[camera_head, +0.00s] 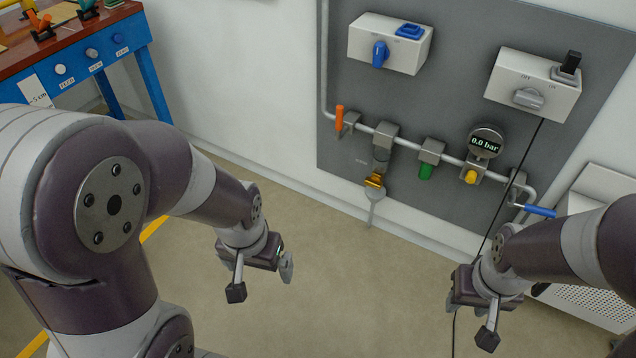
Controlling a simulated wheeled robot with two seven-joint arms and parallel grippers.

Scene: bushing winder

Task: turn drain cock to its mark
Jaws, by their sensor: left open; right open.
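A brass-coloured cock (375,180), which looks like the drain cock, sits below a grey fitting (386,135) on the pipe, low on the grey wall panel. A grey outlet hangs beneath it. A small label beside it is too small to read, and I cannot make out a mark. My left gripper (261,279) is open and empty, nearer to me than the cock and lower left of it in the picture. My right gripper (469,320) is open and empty, lower right of the cock. Neither gripper touches anything.
On the pipe are an orange handle (340,118), a green part (425,172), a yellow knob (471,177), a gauge reading 0.0 bar (486,142) and a blue handle (540,211). Two switch boxes sit above. A blue-legged bench (132,62) stands left.

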